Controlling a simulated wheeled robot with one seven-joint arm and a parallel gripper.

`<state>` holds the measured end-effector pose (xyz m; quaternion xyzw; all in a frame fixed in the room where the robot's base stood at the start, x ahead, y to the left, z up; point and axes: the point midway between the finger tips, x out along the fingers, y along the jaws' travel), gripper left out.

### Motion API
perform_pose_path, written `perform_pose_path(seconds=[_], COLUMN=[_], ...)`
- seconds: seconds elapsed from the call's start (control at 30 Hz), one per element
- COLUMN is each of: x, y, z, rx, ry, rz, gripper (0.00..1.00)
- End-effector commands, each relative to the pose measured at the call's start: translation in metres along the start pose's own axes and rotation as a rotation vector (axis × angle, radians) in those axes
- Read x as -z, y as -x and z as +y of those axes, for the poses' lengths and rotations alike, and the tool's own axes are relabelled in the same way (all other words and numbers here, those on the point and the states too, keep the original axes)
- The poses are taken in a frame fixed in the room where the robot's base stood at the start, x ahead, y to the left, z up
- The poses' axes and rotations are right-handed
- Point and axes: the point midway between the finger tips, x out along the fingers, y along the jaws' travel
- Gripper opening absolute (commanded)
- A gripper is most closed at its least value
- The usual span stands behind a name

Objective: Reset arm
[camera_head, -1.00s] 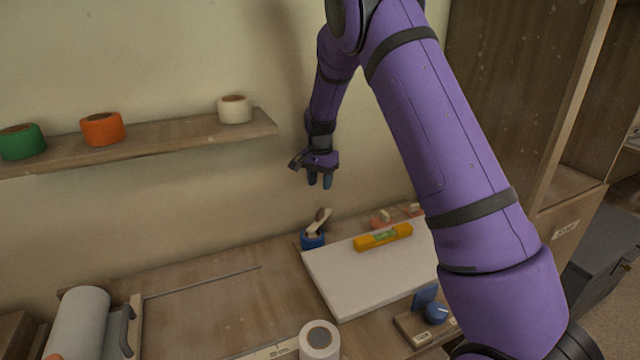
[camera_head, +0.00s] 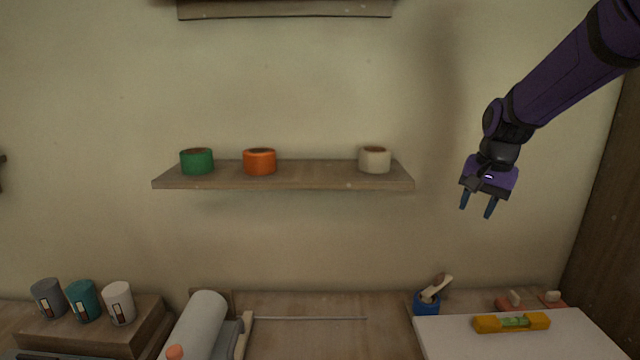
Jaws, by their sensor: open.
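My gripper (camera_head: 477,207) hangs at the right of the head view, at the end of my purple arm. Its two dark blue fingers point down, apart, with nothing between them. It is in free air in front of the plaster wall, above the workbench and to the right of the wall shelf. It touches nothing that I can see.
The wall shelf (camera_head: 285,181) bears green (camera_head: 197,162), orange (camera_head: 259,163) and cream (camera_head: 374,160) tape rolls. Below are a blue holder (camera_head: 426,304), a white board (camera_head: 470,345) with a yellow level (camera_head: 511,322), a paper roll (camera_head: 199,325) and several cans (camera_head: 84,301).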

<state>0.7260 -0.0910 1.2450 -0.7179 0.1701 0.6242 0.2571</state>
Motion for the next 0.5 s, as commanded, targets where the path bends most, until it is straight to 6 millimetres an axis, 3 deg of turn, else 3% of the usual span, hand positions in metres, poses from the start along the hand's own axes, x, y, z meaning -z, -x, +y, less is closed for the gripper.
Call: perform_pose_path(seconds=[0.03,0.2,0.5], x=[-0.012,-0.052,-0.126], y=[0.015,0.053,0.100], z=[0.006,0.025,0.064], rx=[0.014,0.042,0.067], ry=[0.027,0.132,0.319], rz=[0.012,0.051,0.137], gripper=[0.40,0.40,0.40])
